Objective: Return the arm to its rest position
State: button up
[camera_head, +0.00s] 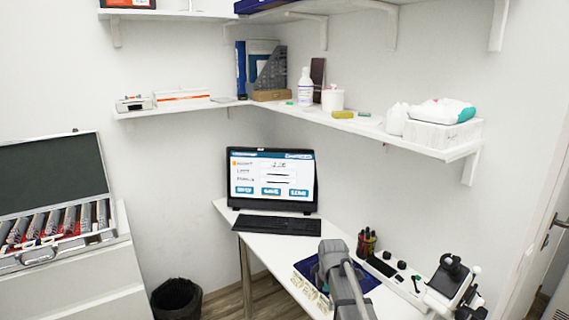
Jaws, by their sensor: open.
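Grey jointed links, which look like part of my arm, rise from the bottom edge in the head view, in front of the white desk (272,247). They overlap a dark blue tray or mat (366,281) on the desk. I cannot make out my gripper's fingers in this view. What lies below the bottom edge is hidden.
A monitor (271,180) and black keyboard (277,225) stand at the desk's back. A pen holder (366,242) and a black-and-white instrument (452,285) are on the right. A loaded wall shelf (461,152) hangs above. An open lens case (55,200) and a bin (177,299) are left.

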jog(key=s+d+f+m+b, duration=0.2)
jog(key=s+f+m+b, duration=0.2)
jog(key=s+m, duration=0.55)
jog(key=s+d+f+m+b, duration=0.1)
jog(key=s+f+m+b, duration=0.2)
jog(key=s+m, duration=0.6)
notch_tip(320, 180, up, 13)
jog(key=w+p, duration=0.1)
jog(key=p, duration=1.2)
jog(key=shift+w+d, duration=0.2)
jog(key=shift+w, duration=0.1)
jog(key=shift+m, duration=0.25)
grip_shut()
dwell(0.6)
